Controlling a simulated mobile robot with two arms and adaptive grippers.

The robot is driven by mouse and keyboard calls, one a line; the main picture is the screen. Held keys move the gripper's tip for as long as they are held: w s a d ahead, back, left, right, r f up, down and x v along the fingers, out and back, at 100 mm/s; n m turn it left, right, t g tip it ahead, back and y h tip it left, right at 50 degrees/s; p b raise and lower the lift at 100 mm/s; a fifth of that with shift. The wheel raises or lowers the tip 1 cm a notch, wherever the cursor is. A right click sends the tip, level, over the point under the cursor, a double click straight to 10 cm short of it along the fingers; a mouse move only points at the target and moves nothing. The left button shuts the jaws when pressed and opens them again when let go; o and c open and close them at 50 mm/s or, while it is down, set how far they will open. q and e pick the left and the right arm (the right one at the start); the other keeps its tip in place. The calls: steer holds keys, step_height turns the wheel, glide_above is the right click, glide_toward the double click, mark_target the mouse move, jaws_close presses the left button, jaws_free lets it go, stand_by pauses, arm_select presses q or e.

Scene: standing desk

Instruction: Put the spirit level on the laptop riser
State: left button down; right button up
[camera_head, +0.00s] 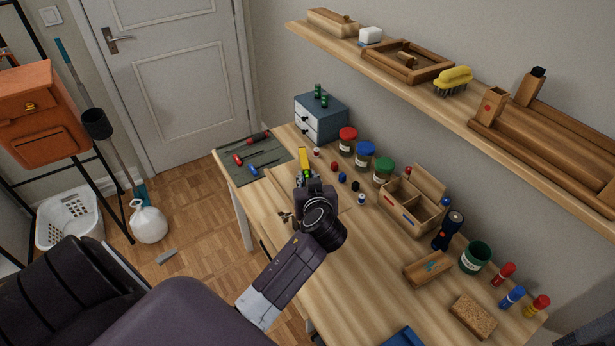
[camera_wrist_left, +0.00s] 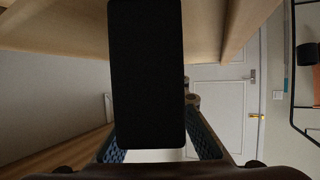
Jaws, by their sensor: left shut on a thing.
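The yellow spirit level (camera_head: 304,158) shows in the head view at the far end of my left gripper (camera_head: 308,178). The gripper is shut on it, above the desk. In the left wrist view, a black block-like part of the held thing (camera_wrist_left: 146,75) stands between the patterned fingers (camera_wrist_left: 155,145) and hides much of the view. A pale wooden panel (camera_head: 345,203), possibly the laptop riser, shows partly beside and under the gripper. My arm hides much of it, and I cannot tell whether the level touches it. My right gripper is not in view.
A grey mat (camera_head: 222,157) with screwdrivers lies at the desk's far left end. A small drawer box (camera_head: 320,121), lidded jars (camera_head: 365,155) and a wooden organizer (camera_head: 408,212) line the wall side. A shelf (camera_head: 440,95) overhangs them. Small paint pots stand near the gripper.

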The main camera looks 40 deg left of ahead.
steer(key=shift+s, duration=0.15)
arm_select(q)
steer(key=shift+f, duration=0.1)
steer(key=c, duration=2.3)
jaws_free()
steer(key=o, duration=0.4)
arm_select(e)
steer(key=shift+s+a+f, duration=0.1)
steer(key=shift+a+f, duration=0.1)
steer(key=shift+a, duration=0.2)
